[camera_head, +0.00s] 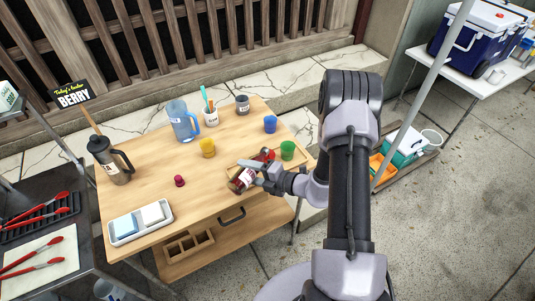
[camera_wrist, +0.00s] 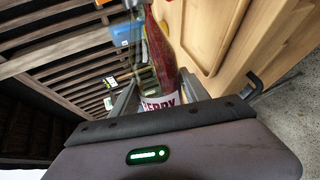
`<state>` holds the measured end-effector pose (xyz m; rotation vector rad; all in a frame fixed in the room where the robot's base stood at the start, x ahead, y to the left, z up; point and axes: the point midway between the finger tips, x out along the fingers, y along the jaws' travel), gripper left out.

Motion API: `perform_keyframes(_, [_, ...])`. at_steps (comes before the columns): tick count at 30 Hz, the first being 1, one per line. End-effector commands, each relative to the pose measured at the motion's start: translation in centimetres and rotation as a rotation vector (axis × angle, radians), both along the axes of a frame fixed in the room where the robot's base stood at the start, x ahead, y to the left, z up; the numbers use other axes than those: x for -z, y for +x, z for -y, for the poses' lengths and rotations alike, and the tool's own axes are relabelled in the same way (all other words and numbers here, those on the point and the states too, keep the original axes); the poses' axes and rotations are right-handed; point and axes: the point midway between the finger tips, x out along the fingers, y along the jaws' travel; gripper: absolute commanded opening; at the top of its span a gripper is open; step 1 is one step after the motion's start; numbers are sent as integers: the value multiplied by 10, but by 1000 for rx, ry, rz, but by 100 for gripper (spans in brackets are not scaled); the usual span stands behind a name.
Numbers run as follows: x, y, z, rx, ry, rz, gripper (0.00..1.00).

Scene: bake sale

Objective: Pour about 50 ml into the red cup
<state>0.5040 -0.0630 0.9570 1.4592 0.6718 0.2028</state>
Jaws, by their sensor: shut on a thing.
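My gripper (camera_head: 261,173) is shut on a glass bottle of dark red liquid (camera_head: 236,186) with a white BERRY label. The bottle is tilted above the right front of the wooden table. In the wrist view, the bottle (camera_wrist: 160,52) runs away from my jaws (camera_wrist: 158,98), with red liquid reaching into its neck. A red shape (camera_head: 267,154) beside my upper finger, over the shallow wooden tray (camera_head: 236,163), looks like the red cup, partly hidden. I cannot tell it clearly from the bottle, nor whether liquid is flowing.
Green (camera_head: 287,150), blue (camera_head: 270,124) and yellow (camera_head: 208,148) cups stand nearby. A blue pitcher (camera_head: 182,120), utensil pot (camera_head: 211,117) and dark jar (camera_head: 242,104) stand behind. A small dark red object (camera_head: 179,181) lies left. The table's front middle is mostly clear.

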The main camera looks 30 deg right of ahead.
Motion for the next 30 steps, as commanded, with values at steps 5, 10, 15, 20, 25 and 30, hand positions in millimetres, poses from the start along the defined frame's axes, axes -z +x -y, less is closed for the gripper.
perform_keyframes(5, [-1, -1, -2, 0, 4, -1, 0])
perform_keyframes(10, [-1, -2, -4, 1, 6, -3, 0])
perform_keyframes(15, [-1, -3, -5, 0, 10, -5, 0])
perform_keyframes(20, [-2, -3, -5, 0, 13, -7, 0])
perform_keyframes(25, [-2, -3, -5, 1, 16, -9, 0])
perform_keyframes(30, [-3, -4, -6, 1, 21, -12, 0])
